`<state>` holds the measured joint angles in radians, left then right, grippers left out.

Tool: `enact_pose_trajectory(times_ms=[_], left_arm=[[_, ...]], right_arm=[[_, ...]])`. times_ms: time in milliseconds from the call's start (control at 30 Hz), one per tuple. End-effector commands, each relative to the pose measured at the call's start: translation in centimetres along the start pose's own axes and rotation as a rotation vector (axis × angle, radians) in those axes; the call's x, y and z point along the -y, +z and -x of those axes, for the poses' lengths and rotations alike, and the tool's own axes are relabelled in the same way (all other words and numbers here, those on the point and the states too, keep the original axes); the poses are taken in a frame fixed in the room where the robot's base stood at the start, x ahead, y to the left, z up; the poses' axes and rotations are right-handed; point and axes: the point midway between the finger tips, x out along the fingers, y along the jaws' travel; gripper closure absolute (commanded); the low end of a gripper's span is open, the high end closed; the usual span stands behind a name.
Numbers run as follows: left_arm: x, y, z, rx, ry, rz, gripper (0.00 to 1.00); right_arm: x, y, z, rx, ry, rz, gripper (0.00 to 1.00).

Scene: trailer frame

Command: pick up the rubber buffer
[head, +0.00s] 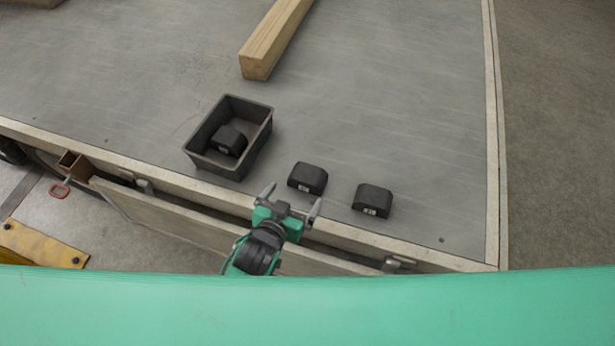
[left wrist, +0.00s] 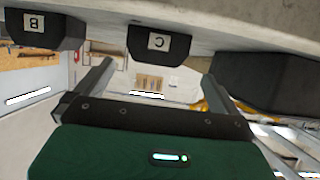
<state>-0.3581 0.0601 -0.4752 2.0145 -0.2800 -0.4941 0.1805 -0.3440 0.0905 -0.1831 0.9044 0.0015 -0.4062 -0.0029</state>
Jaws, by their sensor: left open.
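Three black rubber buffers with small pale labels show in the head view. One buffer (head: 307,178) lies on the grey trailer bed near its front edge; in the left wrist view it is the block marked C (left wrist: 158,42). A second buffer (head: 372,200) lies to its right; its label reads B in the left wrist view (left wrist: 40,28), upside down. A third buffer (head: 228,141) is inside the black bin (head: 240,169). My left gripper (head: 293,200) is open and empty at the bed's front edge, just short of buffer C, which shows beyond its fingers (left wrist: 155,75).
The bin stands left of the loose buffers and shows dark at the right of the left wrist view (left wrist: 265,80). A wooden beam (head: 272,42) lies farther back. The bed's wooden front rim (head: 425,253) runs beneath the left gripper. The bed's right side is clear.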

Motion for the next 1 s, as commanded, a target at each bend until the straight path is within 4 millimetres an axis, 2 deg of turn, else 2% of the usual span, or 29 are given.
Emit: enact_pose_trajectory(times_ms=[33,200,467,800,1000], left_arm=[[0.0,-0.1,-1.1,-0.002,0.0,0.0,0.0],[0.0,0.0,-3.6,0.001,0.0,0.001,0.0],[-0.1,0.0,-5.3,0.002,0.0,0.002,0.0],[-0.5,0.3,-9.4,0.002,0.001,0.002,0.0],[-0.4,0.4,-9.8,0.002,0.001,0.001,0.0]], right_arm=[[0.0,0.0,0.0,0.0,0.0,0.0,0.64],[0.0,0.1,0.0,0.0,0.0,0.0,0.64],[0.0,0.0,0.1,-0.001,0.0,0.001,0.64],[-0.1,0.7,0.1,0.008,0.001,0.001,0.64],[-0.1,0.7,0.1,0.008,0.001,0.001,0.64]])
